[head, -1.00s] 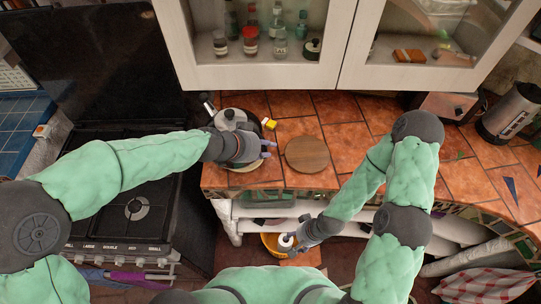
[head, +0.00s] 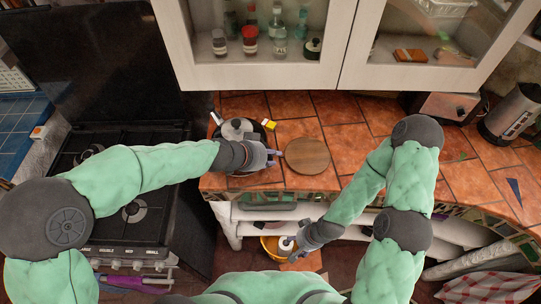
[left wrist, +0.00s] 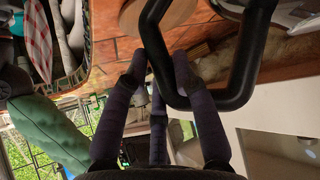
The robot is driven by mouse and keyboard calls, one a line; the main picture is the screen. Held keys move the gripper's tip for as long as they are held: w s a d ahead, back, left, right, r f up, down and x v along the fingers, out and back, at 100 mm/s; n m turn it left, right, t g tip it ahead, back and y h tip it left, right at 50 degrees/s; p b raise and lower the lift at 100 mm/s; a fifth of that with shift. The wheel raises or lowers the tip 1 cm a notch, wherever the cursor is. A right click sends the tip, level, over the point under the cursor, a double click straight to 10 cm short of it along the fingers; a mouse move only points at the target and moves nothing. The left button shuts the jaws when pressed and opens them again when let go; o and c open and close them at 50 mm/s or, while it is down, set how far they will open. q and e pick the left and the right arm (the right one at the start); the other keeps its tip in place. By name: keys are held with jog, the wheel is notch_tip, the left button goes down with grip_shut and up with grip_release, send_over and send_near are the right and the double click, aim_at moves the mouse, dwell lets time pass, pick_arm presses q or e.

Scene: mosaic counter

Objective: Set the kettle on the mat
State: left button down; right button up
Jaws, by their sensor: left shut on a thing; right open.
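The kettle (head: 238,128), with a grey lid and dark body, is at the left end of the tiled counter in the head view. My left gripper (head: 272,156) is at its near right side and partly covers it. In the left wrist view the black handle loop (left wrist: 238,85) passes by the fingers of my left gripper (left wrist: 165,75), which is shut on it. Whether the kettle's base touches the counter cannot be told. The round brown wooden mat (head: 307,157) lies bare just right of the gripper. My right gripper (head: 290,247) is open, low before the counter.
A yellow object (head: 269,124) lies beside the kettle. The stove (head: 135,212) is to the left, and a wall cabinet (head: 265,78) hangs above the back. A metal appliance (head: 510,112) stands far right. Tiles right of the mat (head: 350,140) are clear. An orange bowl (head: 270,246) is below.

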pick_arm(q)
jog(key=shift+w, duration=0.1)
jog(key=c, duration=1)
grip_release()
jog(key=shift+f, duration=0.1)
jog(key=shift+s+a+r, duration=0.1)
jog(key=shift+s+r, duration=0.1)
jog(key=shift+r, duration=0.15)
jog(key=p+v, duration=0.3)
jog(key=v, duration=0.7)
jog(key=s+a+f+n+g+y, duration=0.2)
jog(key=a+f+n, duration=0.1)
jog(key=f, duration=0.7)
jog(key=s+a+f+n+g+y, duration=0.1)
jog(key=s+a+f+n, duration=0.2)
jog(key=f, duration=0.7)
jog(key=s+f+n+g, duration=0.1)
jog(key=s+f+n, duration=0.2)
jog(key=f, duration=0.4)
jog(key=s+d+f+n+g, duration=0.1)
jog(key=s+f+n, duration=0.1)
jog(key=s+f, duration=0.4)
jog(key=shift+f+n, duration=0.4)
jog(key=shift+f, duration=0.15)
